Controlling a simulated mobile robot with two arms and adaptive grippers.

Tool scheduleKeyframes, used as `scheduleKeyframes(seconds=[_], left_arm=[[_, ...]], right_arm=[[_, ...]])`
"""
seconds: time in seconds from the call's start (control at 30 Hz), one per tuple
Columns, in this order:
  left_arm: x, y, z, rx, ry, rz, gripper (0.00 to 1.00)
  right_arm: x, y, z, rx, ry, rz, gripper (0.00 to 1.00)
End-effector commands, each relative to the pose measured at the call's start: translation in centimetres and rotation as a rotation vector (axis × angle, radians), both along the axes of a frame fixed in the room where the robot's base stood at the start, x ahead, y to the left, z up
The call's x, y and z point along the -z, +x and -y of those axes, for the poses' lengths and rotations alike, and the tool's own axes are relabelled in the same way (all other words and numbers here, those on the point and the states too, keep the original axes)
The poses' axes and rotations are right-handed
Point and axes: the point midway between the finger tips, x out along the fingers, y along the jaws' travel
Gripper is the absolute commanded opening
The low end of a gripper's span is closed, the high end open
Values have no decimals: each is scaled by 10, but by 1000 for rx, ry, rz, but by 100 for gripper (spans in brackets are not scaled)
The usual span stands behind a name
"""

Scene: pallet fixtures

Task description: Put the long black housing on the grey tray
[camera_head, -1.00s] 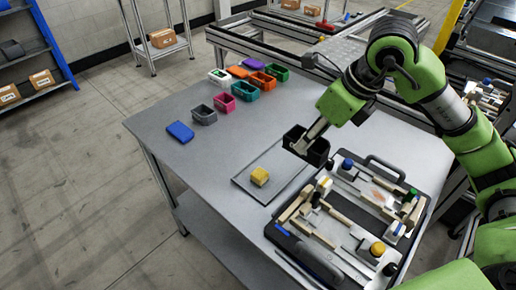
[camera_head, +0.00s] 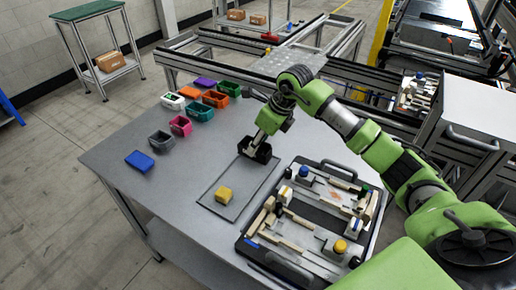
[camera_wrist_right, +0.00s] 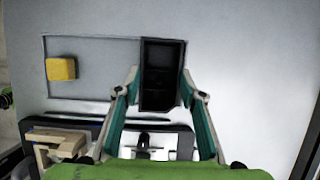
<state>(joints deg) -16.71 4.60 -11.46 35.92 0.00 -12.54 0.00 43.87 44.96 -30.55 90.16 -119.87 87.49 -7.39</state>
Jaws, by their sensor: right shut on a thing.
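The long black housing (camera_head: 262,153) is an open-topped box held in my right gripper (camera_head: 250,147). In the wrist view the two teal fingers of this gripper (camera_wrist_right: 162,110) press on both sides of the housing (camera_wrist_right: 163,65). The grey tray (camera_head: 212,203) is a thin flat plate with a low dark rim. A yellow block (camera_head: 224,194) sits on it. In the wrist view the housing covers the right end of the tray (camera_wrist_right: 105,85), with the yellow block (camera_wrist_right: 61,68) at the left end. I cannot tell whether the housing touches the tray. My left gripper is not in view.
A black fixture case (camera_head: 330,174) with blocks and clamps lies close beside the tray.

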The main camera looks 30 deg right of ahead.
Motion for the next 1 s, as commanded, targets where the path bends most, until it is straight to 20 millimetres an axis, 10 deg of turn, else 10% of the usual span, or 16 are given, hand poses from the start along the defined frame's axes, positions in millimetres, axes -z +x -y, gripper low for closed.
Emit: scheduleKeyframes(seconds=[0.57,0.6,0.63,1.0], left_arm=[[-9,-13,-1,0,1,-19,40],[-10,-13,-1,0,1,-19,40],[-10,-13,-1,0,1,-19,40],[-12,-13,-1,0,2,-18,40]], right_arm=[[35,0,0,0,0,0,13],[34,0,0,0,-1,-1,45],[33,-1,0,0,-1,-1,52],[31,-1,0,0,0,-1,54]])
